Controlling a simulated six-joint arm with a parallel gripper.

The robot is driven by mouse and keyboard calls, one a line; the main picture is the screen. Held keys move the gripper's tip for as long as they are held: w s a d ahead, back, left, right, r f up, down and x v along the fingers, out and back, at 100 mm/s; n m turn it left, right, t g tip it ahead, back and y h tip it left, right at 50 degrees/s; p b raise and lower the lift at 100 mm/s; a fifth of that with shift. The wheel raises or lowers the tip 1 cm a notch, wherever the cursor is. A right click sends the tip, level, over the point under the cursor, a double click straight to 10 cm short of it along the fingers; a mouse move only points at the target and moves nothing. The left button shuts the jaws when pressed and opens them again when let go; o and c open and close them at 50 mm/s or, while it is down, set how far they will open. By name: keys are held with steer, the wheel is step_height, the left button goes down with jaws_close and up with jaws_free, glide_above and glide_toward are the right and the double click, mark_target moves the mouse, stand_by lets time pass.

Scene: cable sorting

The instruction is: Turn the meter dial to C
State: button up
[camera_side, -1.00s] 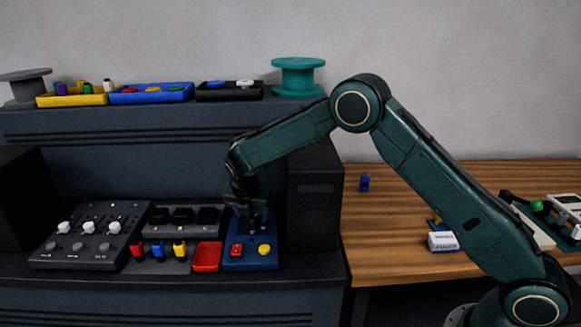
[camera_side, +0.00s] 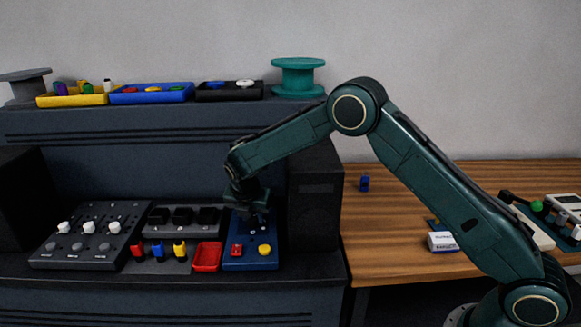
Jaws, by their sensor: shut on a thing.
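The blue meter box (camera_side: 238,262) sits on the bench at the right end of the row of devices. Its front shows a red part (camera_side: 236,250) at left and a round yellow part (camera_side: 264,249) at right. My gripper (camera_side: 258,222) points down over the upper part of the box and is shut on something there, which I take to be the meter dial. The jaws hide the dial, and its pointer and letter marks cannot be read.
A red tray (camera_side: 207,257) stands just left of the meter. Red, blue and yellow connectors (camera_side: 158,251) stand further left, beside a panel with white knobs (camera_side: 90,240). A dark box (camera_side: 315,200) stands close on the right. Coloured trays (camera_side: 150,95) line the shelf above.

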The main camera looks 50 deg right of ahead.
steer(key=shift+m, duration=0.3)
steer(key=m+g, duration=0.1)
steer(key=m, duration=0.1)
steer(key=m+g+h, duration=0.1)
steer(key=m, duration=0.2)
steer(key=shift+w, duration=0.2)
steer(key=shift+m+g, duration=0.5)
steer(key=shift+m, duration=0.8)
steer(key=shift+w+m, duration=0.1)
steer(key=shift+m, duration=0.3)
steer(key=shift+w+d+r+m+g, duration=0.1)
steer(key=shift+d+r+m+g, duration=0.1)
steer(key=shift+m+g, duration=0.15)
steer(key=shift+m, duration=0.35)
steer(key=shift+a+f, duration=0.15)
